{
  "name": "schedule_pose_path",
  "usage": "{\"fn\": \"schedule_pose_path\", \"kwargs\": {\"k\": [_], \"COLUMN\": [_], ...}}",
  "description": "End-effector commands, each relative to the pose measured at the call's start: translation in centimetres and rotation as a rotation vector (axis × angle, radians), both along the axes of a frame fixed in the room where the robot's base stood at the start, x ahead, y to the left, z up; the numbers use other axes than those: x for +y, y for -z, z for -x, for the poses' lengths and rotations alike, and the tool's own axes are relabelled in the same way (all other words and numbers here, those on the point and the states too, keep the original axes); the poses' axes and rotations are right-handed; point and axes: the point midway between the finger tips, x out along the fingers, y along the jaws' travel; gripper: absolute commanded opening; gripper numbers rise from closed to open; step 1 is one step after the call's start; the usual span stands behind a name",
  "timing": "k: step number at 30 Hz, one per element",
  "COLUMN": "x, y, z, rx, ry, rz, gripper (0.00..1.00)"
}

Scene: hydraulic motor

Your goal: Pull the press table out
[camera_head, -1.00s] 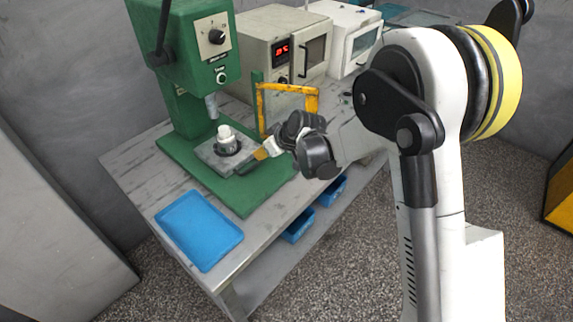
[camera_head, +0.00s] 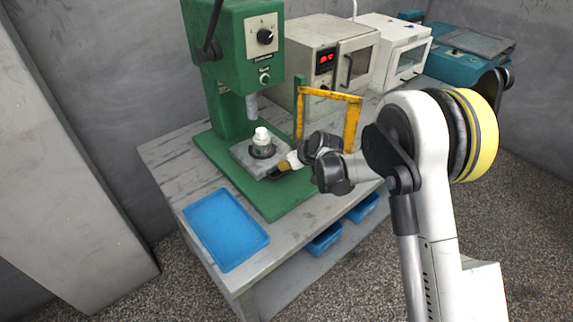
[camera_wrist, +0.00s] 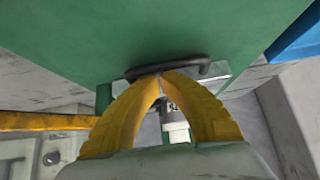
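The press table is a grey square plate (camera_head: 243,159) on the green base of the press (camera_head: 231,62). A white capped part in a dark ring (camera_head: 262,142) stands on it, close below the spindle. My gripper (camera_head: 281,168) is at the plate's right front edge. In the wrist view the yellow fingers of my gripper (camera_wrist: 160,76) come together at the tips on the plate's dark bar handle (camera_wrist: 200,70). The fingers hide part of the handle.
A blue tray (camera_head: 226,229) lies on the workbench (camera_head: 190,190) in front of the press. A yellow frame (camera_head: 352,118) stands close behind my wrist. A beige oven (camera_head: 308,62) and a white cabinet (camera_head: 402,50) are at the back right. Blue bins (camera_head: 325,240) sit below.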

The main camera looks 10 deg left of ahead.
Motion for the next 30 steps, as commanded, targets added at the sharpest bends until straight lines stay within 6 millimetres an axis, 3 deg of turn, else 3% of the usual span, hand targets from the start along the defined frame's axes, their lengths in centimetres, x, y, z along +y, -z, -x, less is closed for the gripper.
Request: {"fn": "schedule_pose_path", "kwargs": {"k": [8, 21, 30], "x": [-0.4, -8.8, -10.2], "y": [0.0, 0.1, 0.0], "z": [0.3, 7.3, 8.7], "rx": [0.0, 0.001, 0.001], "ry": [0.001, 0.004, 0.001], "rz": [0.0, 0.0, 0.0], "gripper": [0.0, 0.0, 0.0]}}
